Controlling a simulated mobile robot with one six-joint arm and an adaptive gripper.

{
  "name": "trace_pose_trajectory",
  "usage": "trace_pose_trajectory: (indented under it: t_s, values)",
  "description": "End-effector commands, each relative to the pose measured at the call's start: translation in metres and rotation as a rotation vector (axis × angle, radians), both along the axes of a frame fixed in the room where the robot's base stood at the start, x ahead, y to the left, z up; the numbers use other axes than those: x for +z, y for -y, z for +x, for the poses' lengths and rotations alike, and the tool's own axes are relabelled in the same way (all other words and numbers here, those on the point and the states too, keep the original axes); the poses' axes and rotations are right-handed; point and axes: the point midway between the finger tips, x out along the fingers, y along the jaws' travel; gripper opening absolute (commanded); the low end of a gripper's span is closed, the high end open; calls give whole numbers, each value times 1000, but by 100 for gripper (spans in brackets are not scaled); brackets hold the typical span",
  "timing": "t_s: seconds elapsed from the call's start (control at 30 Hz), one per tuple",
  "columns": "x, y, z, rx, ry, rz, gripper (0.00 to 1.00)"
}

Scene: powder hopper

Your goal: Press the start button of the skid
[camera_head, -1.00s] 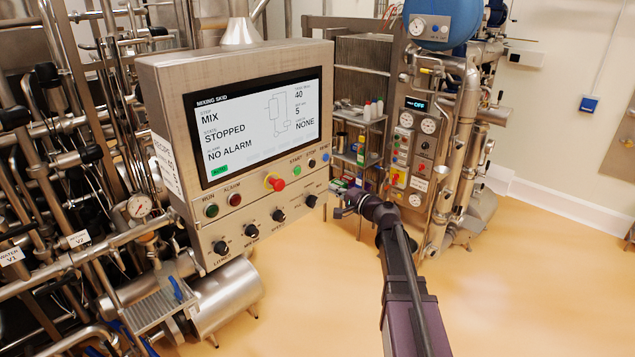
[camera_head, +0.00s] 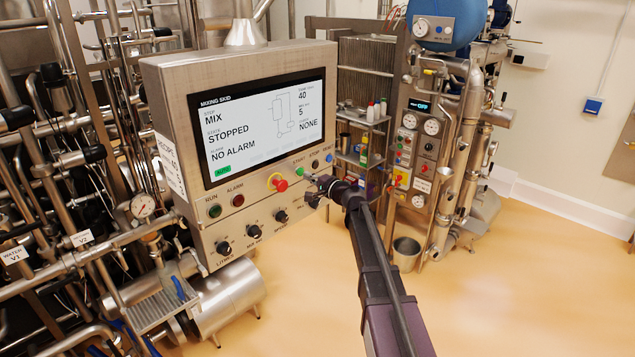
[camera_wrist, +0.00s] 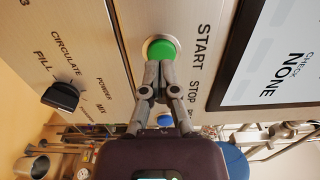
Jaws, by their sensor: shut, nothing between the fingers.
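The skid's control panel (camera_head: 200,228) carries a screen (camera_head: 262,125) reading MIX, STOPPED, NO ALARM. The green start button (camera_head: 299,172) sits below the screen, under the START label. In the wrist view the green start button (camera_wrist: 162,48) is round, in a metal ring. My gripper (camera_head: 312,182) is at the panel just right of and below the button. In the wrist view my shut, empty gripper (camera_wrist: 155,68) has its fingertips overlapping the button's lower edge. I cannot tell whether they touch it. The stop button (camera_head: 314,165) is close by; my fingers hide it in the wrist view.
A red emergency stop (camera_head: 279,184) is left of the start button. A blue reset button (camera_head: 328,158) is to the right. Black selector knobs (camera_head: 281,216) line the panel below. A bucket (camera_head: 405,255) stands on the floor; the yellow floor in front is clear.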

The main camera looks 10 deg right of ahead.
Motion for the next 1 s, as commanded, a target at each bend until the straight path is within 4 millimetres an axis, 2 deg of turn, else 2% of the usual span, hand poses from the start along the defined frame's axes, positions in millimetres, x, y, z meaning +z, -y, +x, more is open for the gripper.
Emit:
trace_pose_trajectory:
  t_s: [0.13, 0.6, 1.0]
  values:
    - [0, -6, 10, 0, 0, 0, 0]
    - [0, -9, 12, 0, 0, 0, 0]
    - [0, -20, 27, 0, 0, 1, 0]
